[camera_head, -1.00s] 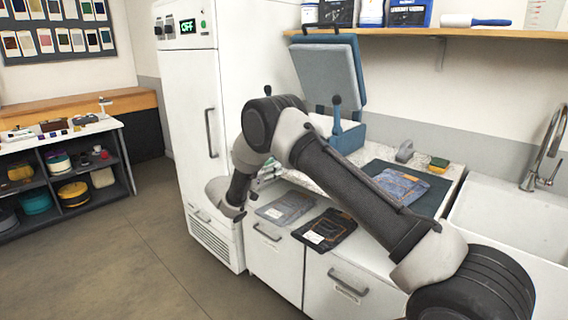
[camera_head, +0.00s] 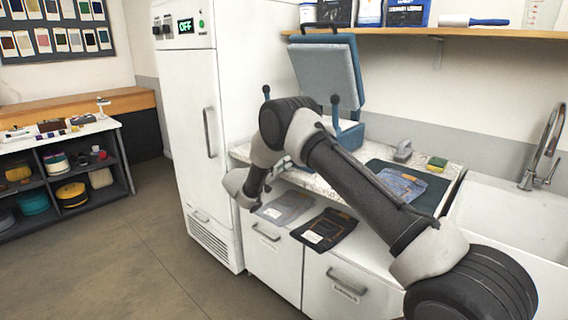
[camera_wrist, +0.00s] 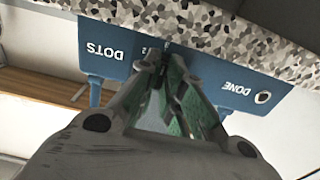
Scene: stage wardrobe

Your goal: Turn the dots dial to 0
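The blue press (camera_head: 350,136) stands on the speckled counter with its grey-padded lid raised. In the wrist view its blue front panel (camera_wrist: 226,82) appears upside down, with the word DOTS at left and DONE beside a round button (camera_wrist: 263,97) at right. My gripper (camera_wrist: 163,60) is at the panel between these two words, its fingertips close together. A small mark like a 2 shows beside the left fingertip. The dots dial is hidden behind or between the fingertips, so its setting and any grip on it cannot be told. My forearm hides the gripper in the head view.
A white cabinet (camera_head: 187,120) with an OFF display stands left of the press. Folded denim (camera_head: 401,184) lies on a dark mat at right, beside the sink (camera_head: 510,225). A dark pouch (camera_head: 325,230) and a grey one (camera_head: 284,207) lie in front. A shelf (camera_head: 450,33) hangs above.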

